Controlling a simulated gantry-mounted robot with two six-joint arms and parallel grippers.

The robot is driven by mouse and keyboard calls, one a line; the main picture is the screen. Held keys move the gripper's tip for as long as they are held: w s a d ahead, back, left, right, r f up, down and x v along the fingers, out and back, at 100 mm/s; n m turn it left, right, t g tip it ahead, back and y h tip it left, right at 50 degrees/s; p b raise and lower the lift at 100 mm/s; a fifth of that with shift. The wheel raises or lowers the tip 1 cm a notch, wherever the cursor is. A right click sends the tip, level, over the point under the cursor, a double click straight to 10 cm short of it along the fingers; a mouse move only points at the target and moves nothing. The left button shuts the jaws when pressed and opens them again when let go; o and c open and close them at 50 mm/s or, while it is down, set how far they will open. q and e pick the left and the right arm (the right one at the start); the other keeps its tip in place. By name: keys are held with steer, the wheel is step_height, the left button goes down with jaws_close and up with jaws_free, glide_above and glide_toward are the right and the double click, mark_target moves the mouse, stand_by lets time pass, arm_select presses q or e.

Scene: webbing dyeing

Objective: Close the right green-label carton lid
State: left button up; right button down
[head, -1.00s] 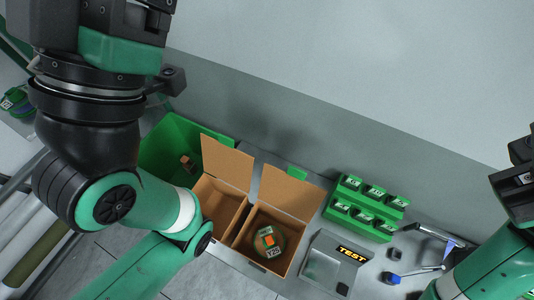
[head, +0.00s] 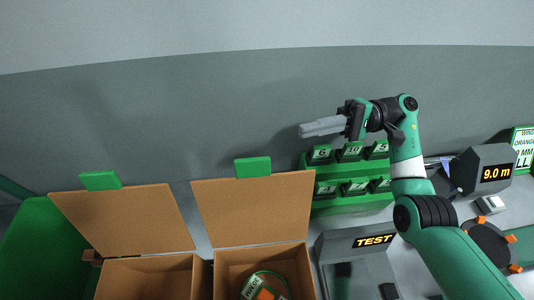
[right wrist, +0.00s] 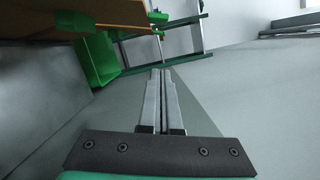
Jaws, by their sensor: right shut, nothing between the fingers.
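The right carton (head: 232,264) is brown, with its lid (head: 255,210) standing open and leaning back. A green label (head: 253,168) is at the lid's top edge. A green round item with orange and white parts (head: 264,287) lies inside. My right gripper (head: 304,130) is shut and empty, pointing left, above and to the right of the lid and apart from it. In the right wrist view its two fingers (right wrist: 160,75) lie together. A brown panel and a green block (right wrist: 97,62) show at upper left there, probably the lid and its label. My left gripper is out of view.
The left carton (head: 115,278) also has its lid (head: 122,220) open, with a green label (head: 100,180). A green bin (head: 40,245) stands at far left. A green rack of numbered pieces (head: 350,203) and a TEST device (head: 345,245) stand right of the cartons.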

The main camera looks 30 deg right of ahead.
steer(key=s+a+r+p, duration=0.1)
steer(key=a+r+p, duration=0.1)
steer(key=a, duration=0.9)
steer(key=shift+s+p, duration=0.3)
steer(key=shift+s, duration=0.1)
